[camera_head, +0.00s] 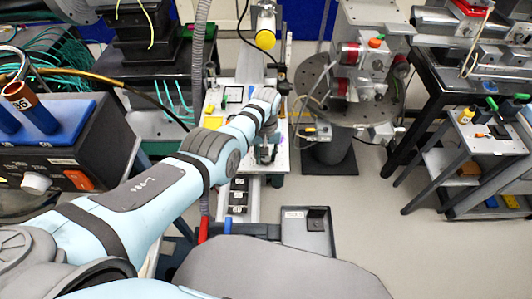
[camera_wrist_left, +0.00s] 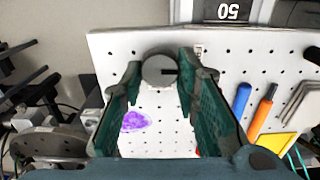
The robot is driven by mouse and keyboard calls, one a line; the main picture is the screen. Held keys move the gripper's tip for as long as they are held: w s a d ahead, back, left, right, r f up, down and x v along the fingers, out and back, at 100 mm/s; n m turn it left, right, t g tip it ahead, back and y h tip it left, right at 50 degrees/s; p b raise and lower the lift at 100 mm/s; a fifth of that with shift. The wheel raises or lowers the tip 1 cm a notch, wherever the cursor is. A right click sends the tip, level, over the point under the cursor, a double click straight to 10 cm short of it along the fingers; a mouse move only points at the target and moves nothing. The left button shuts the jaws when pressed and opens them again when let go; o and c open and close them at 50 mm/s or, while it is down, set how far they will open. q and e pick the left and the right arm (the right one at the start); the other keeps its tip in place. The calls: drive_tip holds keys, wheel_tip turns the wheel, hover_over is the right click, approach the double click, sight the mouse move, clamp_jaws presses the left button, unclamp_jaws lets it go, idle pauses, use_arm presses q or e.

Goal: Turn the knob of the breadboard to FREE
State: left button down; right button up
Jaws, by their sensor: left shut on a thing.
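The breadboard (camera_head: 214,118) is a white perforated plate, and it also fills the middle of the left wrist view (camera_wrist_left: 225,62). Its knob (camera_wrist_left: 159,70) is a round grey disc near the board's edge, with a dark pointer line toward the right of that view. My left gripper (camera_wrist_left: 163,76) is shut on the knob, one finger on each side. In the head view my left gripper (camera_head: 266,153) reaches down over the front of the board and hides the knob. No FREE mark is readable. My right gripper is in neither view.
A round perforated stage (camera_head: 312,85) stands right of the board. The floor (camera_head: 370,225) at right front is clear.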

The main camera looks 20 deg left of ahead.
use_arm(q)
drive_tip(key=c, duration=2.4)
unclamp_jaws()
drive_tip(key=c, duration=2.4)
unclamp_jaws()
drive_tip(key=c, duration=1.2)
unclamp_jaws()
wheel_tip(320, 180, up, 12)
drive_tip(key=shift+r, duration=0.1)
